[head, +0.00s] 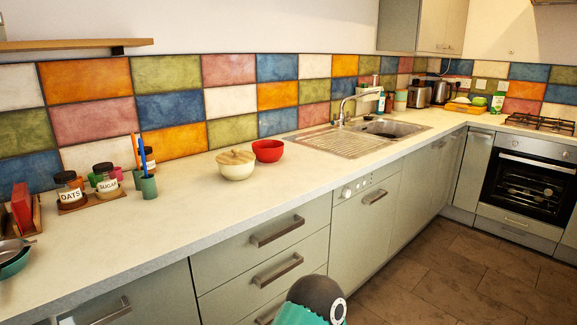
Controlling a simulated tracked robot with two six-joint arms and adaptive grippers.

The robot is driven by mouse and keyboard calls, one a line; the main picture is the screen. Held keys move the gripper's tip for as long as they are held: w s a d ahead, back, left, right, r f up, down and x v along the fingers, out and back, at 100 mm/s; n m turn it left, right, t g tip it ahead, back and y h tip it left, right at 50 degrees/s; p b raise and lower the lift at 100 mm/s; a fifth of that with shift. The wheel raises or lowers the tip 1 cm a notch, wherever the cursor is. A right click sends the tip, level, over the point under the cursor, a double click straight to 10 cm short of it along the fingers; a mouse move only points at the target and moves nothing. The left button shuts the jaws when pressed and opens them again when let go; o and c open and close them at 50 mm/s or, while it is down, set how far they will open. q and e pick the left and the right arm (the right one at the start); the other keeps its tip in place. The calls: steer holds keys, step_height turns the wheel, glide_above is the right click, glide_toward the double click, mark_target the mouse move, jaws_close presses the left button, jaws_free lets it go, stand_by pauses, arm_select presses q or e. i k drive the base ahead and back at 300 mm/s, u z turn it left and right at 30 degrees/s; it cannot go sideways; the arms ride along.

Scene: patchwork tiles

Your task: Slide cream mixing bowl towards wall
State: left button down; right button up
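The cream mixing bowl (237,172) stands upright on the pale counter (200,208), left of the sink. A tan, wooden-looking lid with a small knob covers its top. Bare counter lies between it and the counter's front edge, and a gap lies between it and the tiled wall (232,130) behind. A rounded dark and teal part at the bottom centre seems to be mine. Neither of my grippers shows in the head view.
A red bowl (267,151) stands close behind and right of the cream bowl. The sink drainer (345,142) lies to the right. The front counter strip is clear.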

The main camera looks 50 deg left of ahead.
mark_target(240, 172)
steer(key=u, duration=0.5)
steer(key=i, duration=1.15)
steer(key=u, duration=0.95)
steer(key=k, duration=0.75)
steer(key=u, duration=0.15)
steer(key=i, duration=0.8)
steer(key=z, duration=0.05)
